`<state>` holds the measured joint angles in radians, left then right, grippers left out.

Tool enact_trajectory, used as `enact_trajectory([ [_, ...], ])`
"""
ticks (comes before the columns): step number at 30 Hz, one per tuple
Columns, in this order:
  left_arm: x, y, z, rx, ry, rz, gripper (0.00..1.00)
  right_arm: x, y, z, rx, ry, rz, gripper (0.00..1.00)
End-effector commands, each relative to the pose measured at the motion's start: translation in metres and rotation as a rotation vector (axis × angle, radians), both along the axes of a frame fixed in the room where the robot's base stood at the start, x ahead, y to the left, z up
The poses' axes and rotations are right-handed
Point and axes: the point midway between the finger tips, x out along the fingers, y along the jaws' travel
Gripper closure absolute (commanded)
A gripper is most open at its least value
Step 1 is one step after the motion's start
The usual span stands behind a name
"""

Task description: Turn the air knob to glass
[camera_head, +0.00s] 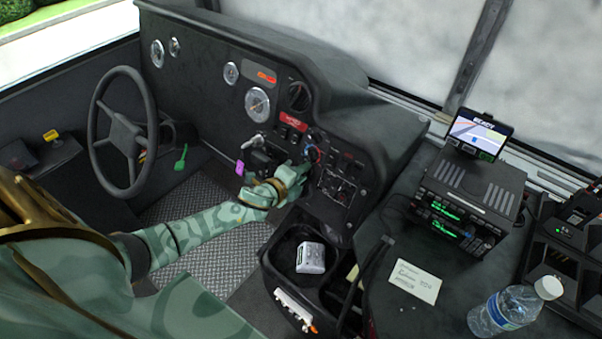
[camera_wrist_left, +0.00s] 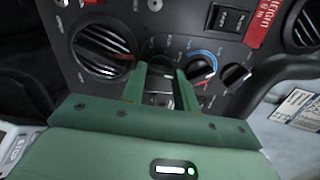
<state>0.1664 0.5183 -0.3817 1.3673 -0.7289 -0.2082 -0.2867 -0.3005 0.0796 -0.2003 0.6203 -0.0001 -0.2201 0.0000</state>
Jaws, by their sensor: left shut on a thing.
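My left gripper (camera_head: 303,173) reaches the dashboard's control panel in the head view. In the left wrist view its green fingers (camera_wrist_left: 160,88) are shut on a dark knob (camera_wrist_left: 159,84), which I take to be the air knob. The fingers hide much of this knob and its markings, so I cannot read its setting. Just right of it is a knob with a blue and red arc (camera_wrist_left: 201,70), apart from the held one. A further black knob (camera_wrist_left: 235,76) is to the right of that. My right gripper is not in view.
Round air vents flank the knobs, one at left (camera_wrist_left: 103,50). A rocker switch (camera_wrist_left: 230,19) and a red label (camera_wrist_left: 265,20) are above. The steering wheel (camera_head: 96,125) is to the left. A bin (camera_head: 275,262) holding a white item (camera_head: 311,258) is below the panel.

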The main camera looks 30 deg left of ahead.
Motion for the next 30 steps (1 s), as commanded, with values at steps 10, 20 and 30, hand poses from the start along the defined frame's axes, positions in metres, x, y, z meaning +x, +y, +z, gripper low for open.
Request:
enact_trajectory([
  [10,-0.0012,-0.0010,-0.0022,0.121,-0.006,-0.047,0.93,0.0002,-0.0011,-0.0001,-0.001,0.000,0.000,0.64],
  [20,-0.0014,-0.0010,-0.0026,0.143,-0.007,-0.055,0.93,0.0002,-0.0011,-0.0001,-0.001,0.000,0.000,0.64],
  [30,-0.0012,-0.0008,-0.0022,0.142,-0.008,-0.053,0.48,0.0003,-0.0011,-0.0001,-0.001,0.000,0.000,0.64],
])
